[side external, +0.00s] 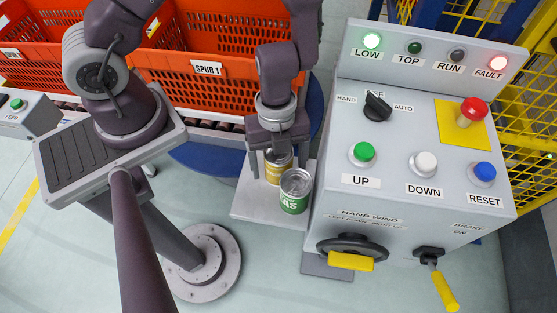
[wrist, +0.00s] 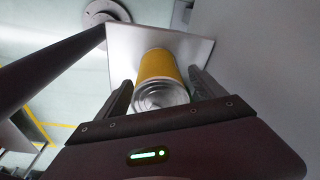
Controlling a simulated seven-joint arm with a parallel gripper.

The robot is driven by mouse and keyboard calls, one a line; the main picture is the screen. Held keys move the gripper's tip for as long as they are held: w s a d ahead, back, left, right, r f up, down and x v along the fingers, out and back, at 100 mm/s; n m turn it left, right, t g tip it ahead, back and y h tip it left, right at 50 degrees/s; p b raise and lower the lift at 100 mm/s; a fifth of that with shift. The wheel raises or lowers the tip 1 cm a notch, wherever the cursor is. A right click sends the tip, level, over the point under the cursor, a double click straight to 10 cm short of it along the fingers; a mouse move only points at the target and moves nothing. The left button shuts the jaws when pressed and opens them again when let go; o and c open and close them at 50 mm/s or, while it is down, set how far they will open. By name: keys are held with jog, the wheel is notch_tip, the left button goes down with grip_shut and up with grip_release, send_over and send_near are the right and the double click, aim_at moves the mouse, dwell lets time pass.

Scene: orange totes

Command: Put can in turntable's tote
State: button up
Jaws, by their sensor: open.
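A yellow can (side external: 271,172) with a grey lid stands on a small pale shelf (side external: 250,205) beside the control box. My gripper (side external: 278,160) is over this can, with its fingers apart on either side of it. In the wrist view the yellow can (wrist: 158,66) lies between the open fingers (wrist: 160,85), with visible gaps to them. A green can (side external: 294,205) stands on the same shelf, just in front of the yellow one. An orange tote (side external: 235,95) labelled SPUR 1 stands behind the gripper. A blue disc (side external: 205,158), apparently the turntable, shows partly below it.
A grey control box (side external: 400,205) with buttons, lamps and a handwheel (side external: 352,247) stands close on the right. Another orange tote (side external: 50,55) and a feed box (side external: 25,115) are on the left. Yellow mesh fencing (side external: 515,100) is at the far right.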

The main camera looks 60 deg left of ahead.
jog(key=shift+c, duration=0.5)
grip_shut()
jog(key=shift+r, duration=0.1)
